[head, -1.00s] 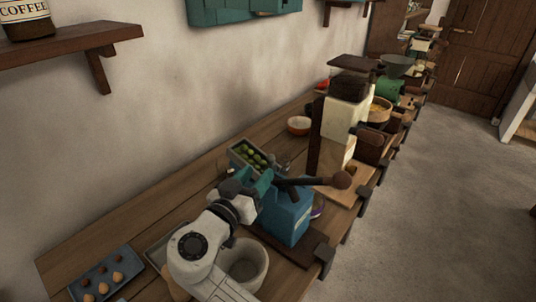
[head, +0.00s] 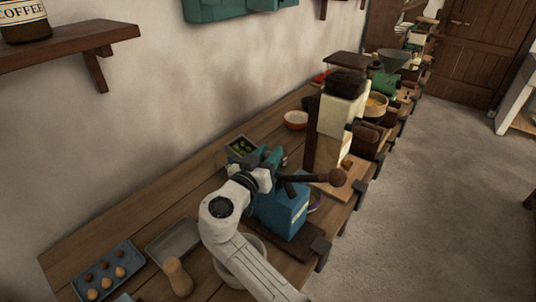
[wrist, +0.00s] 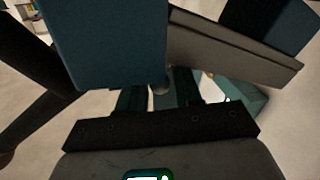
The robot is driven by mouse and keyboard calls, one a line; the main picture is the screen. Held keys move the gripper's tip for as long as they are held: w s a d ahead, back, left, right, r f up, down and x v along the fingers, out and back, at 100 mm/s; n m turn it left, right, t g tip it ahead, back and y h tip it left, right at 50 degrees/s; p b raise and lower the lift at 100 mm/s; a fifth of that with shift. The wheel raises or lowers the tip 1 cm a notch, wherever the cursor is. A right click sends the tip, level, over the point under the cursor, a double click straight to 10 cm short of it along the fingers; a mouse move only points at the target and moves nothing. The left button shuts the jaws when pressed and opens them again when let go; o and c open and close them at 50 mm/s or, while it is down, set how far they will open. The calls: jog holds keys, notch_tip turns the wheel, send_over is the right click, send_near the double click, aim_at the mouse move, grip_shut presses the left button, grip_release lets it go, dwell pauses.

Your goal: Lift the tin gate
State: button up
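A blue machine (head: 280,208) with a dark lever ending in a round wooden knob (head: 337,178) stands at the counter's front edge. My gripper (head: 268,162) is at the machine's upper back side, its teal fingers partly hidden. In the wrist view, blue panels (wrist: 105,40) fill the top and a flat grey plate (wrist: 235,52) runs slantwise; it may be the tin gate, but I cannot be sure. My gripper (wrist: 160,95) also shows there, with a small grey round piece (wrist: 161,86) between the fingers. I cannot tell whether they touch it.
A small tray of green things (head: 240,148) is behind the machine. A grey tray (head: 173,243), wooden bottle-shaped piece (head: 178,278) and tray of small balls (head: 108,272) lie left of my arm.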

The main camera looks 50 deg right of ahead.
grip_shut()
jog(key=shift+r, duration=0.1)
jog(key=shift+r+b, duration=0.3)
jog(key=shift+r, duration=0.8)
jog(key=shift+o, duration=1.2)
grip_release()
jog(key=b+v, duration=0.2)
jog(key=v, duration=0.9)
